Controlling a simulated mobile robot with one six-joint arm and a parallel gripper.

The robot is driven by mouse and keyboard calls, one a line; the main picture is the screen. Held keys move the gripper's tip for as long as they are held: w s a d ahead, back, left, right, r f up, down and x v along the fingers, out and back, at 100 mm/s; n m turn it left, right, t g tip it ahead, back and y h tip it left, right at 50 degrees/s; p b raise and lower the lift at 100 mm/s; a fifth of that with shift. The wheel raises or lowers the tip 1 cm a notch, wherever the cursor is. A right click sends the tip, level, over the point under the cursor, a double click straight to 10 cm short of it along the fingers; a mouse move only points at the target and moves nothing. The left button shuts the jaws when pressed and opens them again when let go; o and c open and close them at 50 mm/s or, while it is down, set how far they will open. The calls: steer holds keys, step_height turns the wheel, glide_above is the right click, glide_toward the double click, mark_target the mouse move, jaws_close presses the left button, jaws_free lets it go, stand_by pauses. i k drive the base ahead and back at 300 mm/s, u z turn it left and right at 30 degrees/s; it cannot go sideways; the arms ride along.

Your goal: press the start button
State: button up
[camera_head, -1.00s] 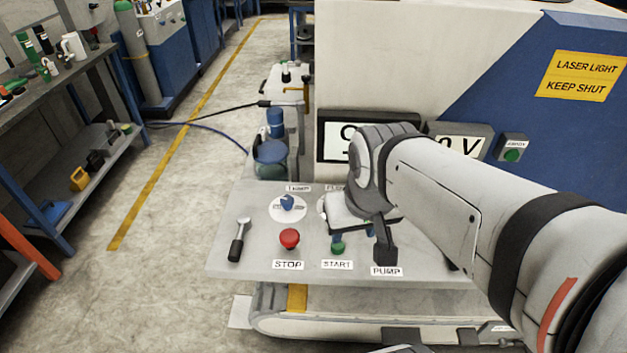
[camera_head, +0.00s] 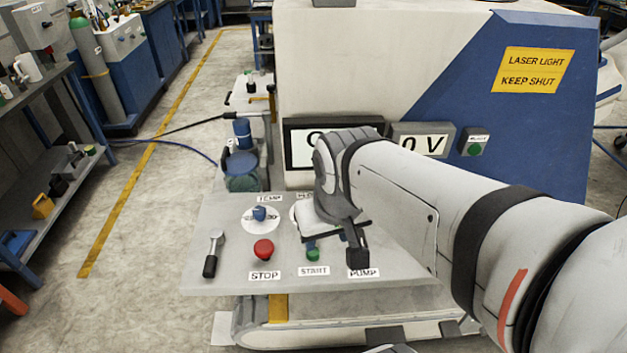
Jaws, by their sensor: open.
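The green start button (camera_head: 313,255) sits on the grey control panel (camera_head: 210,235), just above the START label (camera_head: 313,271). My gripper (camera_head: 335,246) hangs over the panel, close above and to the right of the start button, and is open. A dark finger-like part points down near the PUMP label (camera_head: 363,273). A small blue part shows just above the green button; I cannot tell what it belongs to or whether my gripper touches the button. My wrist hides part of the panel behind it.
The red STOP button (camera_head: 263,250) is left of the start button. Display screens (camera_head: 422,142) stand behind. The aisle floor at left is clear.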

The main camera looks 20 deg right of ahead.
mark_target(312, 256)
steer(key=z, duration=1.05)
steer(key=k, duration=1.25)
steer(key=u, duration=0.5)
steer(key=i, duration=1)
steer(key=u, duration=0.05)
